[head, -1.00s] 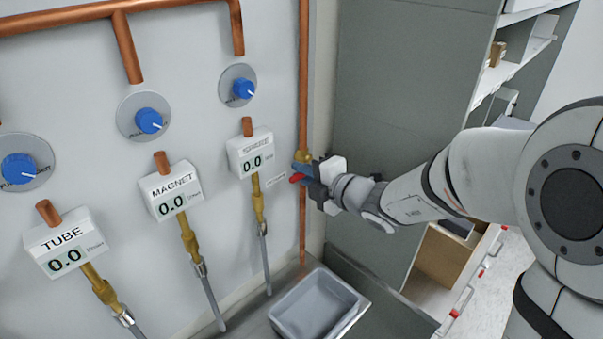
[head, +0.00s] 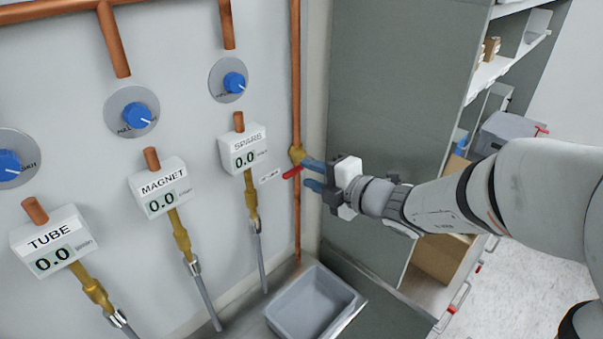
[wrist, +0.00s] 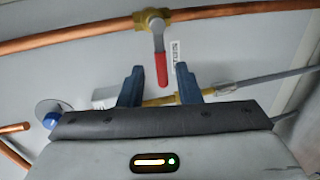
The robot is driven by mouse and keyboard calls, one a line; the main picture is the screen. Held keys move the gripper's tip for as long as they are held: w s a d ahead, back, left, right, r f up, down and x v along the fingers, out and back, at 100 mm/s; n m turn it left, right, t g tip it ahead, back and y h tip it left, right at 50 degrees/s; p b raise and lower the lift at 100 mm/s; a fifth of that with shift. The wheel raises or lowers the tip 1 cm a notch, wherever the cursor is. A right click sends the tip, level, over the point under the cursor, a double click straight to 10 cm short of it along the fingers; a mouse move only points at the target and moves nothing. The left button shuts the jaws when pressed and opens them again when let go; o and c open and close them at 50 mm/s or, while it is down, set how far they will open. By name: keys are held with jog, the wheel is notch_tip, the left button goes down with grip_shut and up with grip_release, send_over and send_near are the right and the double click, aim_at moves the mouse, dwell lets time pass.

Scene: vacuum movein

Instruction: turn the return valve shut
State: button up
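The return valve (head: 297,153) has a brass body on the vertical copper pipe at the right of the panel. It also shows at the top of the wrist view (wrist: 152,18). Its lever has a red grip (wrist: 161,68) and stands crosswise to the pipe in the wrist view. The red grip also shows in the head view (head: 292,172). My gripper (head: 314,174) is open and empty just right of the lever. In the wrist view its blue fingers (wrist: 158,73) are spread, with the red grip seen between their tips. Whether the fingers touch the grip cannot be told.
The TUBE (head: 60,240), MAGNET (head: 162,185) and SPARE (head: 243,150) meters all read 0.0. Blue knobs sit above them. A grey basin (head: 312,300) stands below the panel. A grey cabinet side (head: 385,90) and shelves lie behind my arm at the right.

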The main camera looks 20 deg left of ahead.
jog(key=v, duration=0.3)
jog(key=shift+f, duration=0.1)
dwell(0.3)
